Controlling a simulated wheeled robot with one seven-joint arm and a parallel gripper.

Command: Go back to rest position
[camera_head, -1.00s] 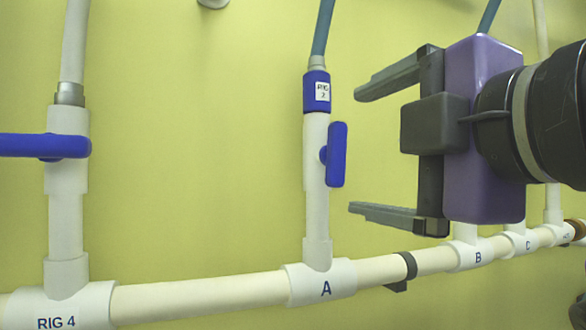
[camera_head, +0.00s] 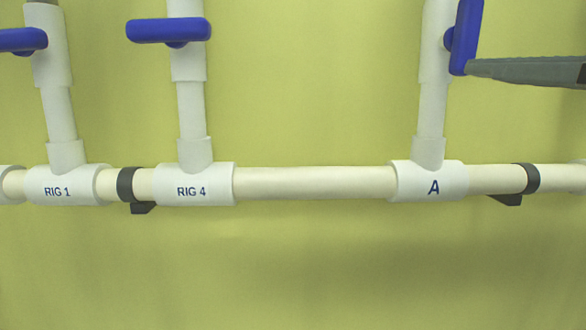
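Only one grey finger of my gripper (camera_head: 528,70) shows, coming in from the right edge at the top; the rest of the gripper is out of view. No second finger lies against it, and nothing is held in what shows. Its tip appears right beside the lower end of the upright blue handle (camera_head: 466,38) on the valve above the tee marked A (camera_head: 432,183). I cannot tell whether they touch.
A white pipe (camera_head: 315,182) runs across the yellow-green wall. Tees RIG 4 (camera_head: 192,191) and RIG 1 (camera_head: 60,191) have crosswise blue handles (camera_head: 168,30) (camera_head: 20,40) above them. Black clamps (camera_head: 127,186) (camera_head: 527,180) hold the pipe. The wall below is clear.

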